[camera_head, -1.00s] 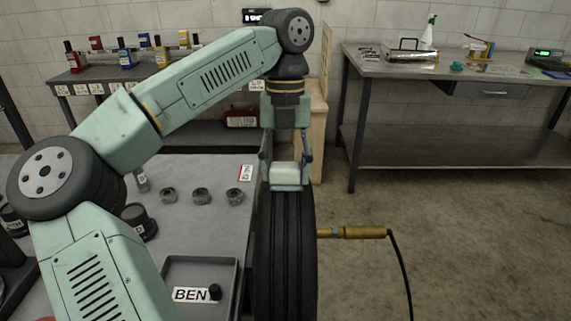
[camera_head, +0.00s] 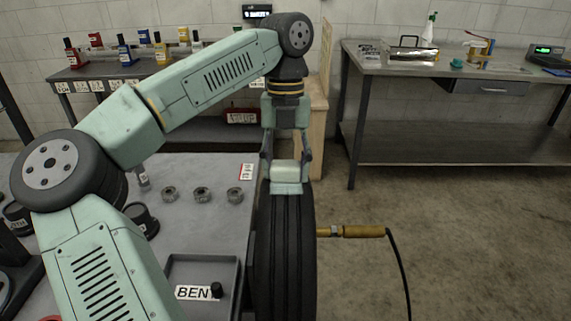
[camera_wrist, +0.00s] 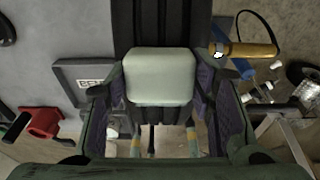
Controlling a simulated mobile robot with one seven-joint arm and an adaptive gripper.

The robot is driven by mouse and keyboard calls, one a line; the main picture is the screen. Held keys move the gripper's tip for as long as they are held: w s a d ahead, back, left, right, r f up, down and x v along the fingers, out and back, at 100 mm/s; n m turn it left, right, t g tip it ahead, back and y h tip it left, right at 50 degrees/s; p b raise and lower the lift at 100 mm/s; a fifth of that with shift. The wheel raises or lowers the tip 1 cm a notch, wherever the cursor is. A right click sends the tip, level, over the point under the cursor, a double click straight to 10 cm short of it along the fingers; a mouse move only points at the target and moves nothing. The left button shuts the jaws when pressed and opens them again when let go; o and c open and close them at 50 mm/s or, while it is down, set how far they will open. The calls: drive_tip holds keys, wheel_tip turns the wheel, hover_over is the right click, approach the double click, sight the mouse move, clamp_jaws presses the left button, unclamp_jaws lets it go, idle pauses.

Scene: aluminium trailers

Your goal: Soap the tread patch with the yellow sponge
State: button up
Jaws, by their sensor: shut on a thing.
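My gripper (camera_head: 287,168) points down over the top of the black tyre (camera_head: 285,250), which stands upright with its grooved tread facing up and toward me. It is shut on a pale, whitish-green block, which I take to be the sponge (camera_head: 286,173); it does not look yellow here. In the wrist view the sponge (camera_wrist: 160,75) sits between the two fingers, over the dark tread (camera_wrist: 152,25). The sponge is at the tread's top, but I cannot tell whether it presses on it. No marked patch shows; the sponge and fingers may hide it.
A grey bench (camera_head: 200,225) stands left of the tyre, with a tray labelled BENT (camera_head: 240,275) and several metal rings. A brass-coloured hose fitting (camera_head: 350,231) sticks out at the tyre's right. A steel table (camera_head: 470,68) stands at the back right. The floor between is clear.

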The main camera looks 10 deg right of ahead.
sight(287, 190)
drive_tip(key=shift+w+d+p, duration=0.2)
drive_tip(key=shift+w+p, duration=0.2)
drive_tip(key=shift+w, duration=0.3)
drive_tip(key=shift+w+d+f, duration=0.15)
drive_tip(key=shift+w+f, duration=0.1)
drive_tip(key=shift+w, duration=0.3)
drive_tip(key=shift+w+d+f, duration=0.15)
drive_tip(key=shift+w+f, duration=0.1)
drive_tip(key=shift+w, duration=0.25)
drive_tip(key=shift+s, duration=0.55)
drive_tip(key=shift+s+a+r+b, duration=0.1)
drive_tip(key=shift+s+a+b, duration=0.1)
drive_tip(key=shift+s, duration=0.4)
drive_tip(key=shift+s+a+r+b, duration=0.1)
drive_tip(key=shift+s+a+b, duration=0.1)
drive_tip(key=shift+s, duration=0.45)
drive_tip(key=shift+s+a+b, duration=0.15)
drive_tip(key=shift+s+b, duration=0.05)
drive_tip(key=shift+s, duration=0.4)
drive_tip(key=shift+c, duration=0.5)
drive_tip(key=shift+s+a+r, duration=0.15)
drive_tip(key=shift+s, duration=0.4)
drive_tip(key=shift+s+a+r, duration=0.1)
drive_tip(key=shift+s+r, duration=0.05)
drive_tip(key=shift+s, duration=0.35)
drive_tip(key=shift+r, duration=0.15)
drive_tip(key=shift+w, duration=0.1)
